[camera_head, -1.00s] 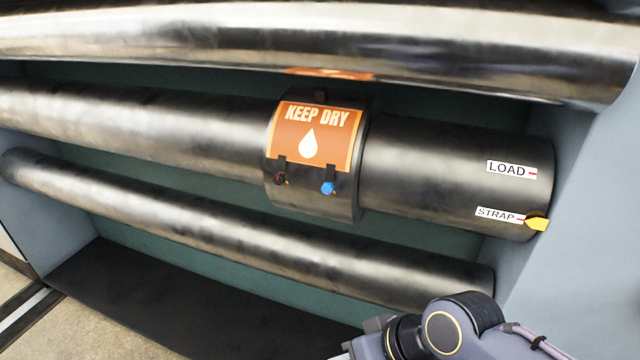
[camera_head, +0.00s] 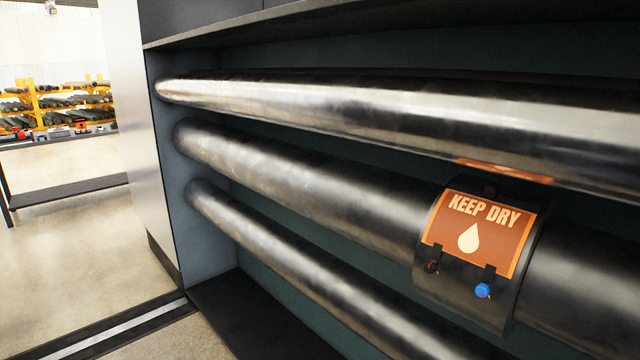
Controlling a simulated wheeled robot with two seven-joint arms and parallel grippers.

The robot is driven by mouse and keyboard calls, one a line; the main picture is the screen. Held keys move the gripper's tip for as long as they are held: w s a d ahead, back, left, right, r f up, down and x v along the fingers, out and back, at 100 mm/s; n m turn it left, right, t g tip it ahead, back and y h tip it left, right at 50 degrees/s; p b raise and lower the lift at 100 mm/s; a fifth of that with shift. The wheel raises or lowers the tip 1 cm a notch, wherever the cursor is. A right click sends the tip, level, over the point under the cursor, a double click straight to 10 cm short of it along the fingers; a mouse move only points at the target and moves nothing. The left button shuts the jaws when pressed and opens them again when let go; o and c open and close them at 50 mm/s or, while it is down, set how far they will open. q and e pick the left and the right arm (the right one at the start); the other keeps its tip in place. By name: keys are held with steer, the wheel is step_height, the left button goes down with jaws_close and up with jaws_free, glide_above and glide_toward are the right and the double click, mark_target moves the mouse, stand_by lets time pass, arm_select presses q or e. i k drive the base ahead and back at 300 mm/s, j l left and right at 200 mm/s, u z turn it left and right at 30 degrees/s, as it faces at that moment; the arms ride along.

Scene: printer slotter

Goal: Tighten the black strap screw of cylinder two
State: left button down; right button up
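A dark metal cylinder (camera_head: 320,185) runs across the middle of the machine bay. A wide band with an orange "KEEP DRY" label (camera_head: 480,235) is wrapped around it at the right. Below the label are two small screws on short black tabs. The left one is a black screw (camera_head: 431,267) with a little red on it, and the right one is a blue screw (camera_head: 483,291). The cylinder's right end is out of frame. Neither of my grippers is in view.
Another roller (camera_head: 350,110) runs above and a thinner roller (camera_head: 270,250) below. A light side panel (camera_head: 145,130) ends the bay at the left. Beyond it are open floor (camera_head: 80,250), a table (camera_head: 70,190) and yellow racks (camera_head: 70,100) with rolls.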

mark_target(429, 267)
steer(key=i+j, duration=0.3)
steer(key=i+j+z, duration=0.1)
steer(key=z, duration=1.35)
steer(key=i+j, duration=0.05)
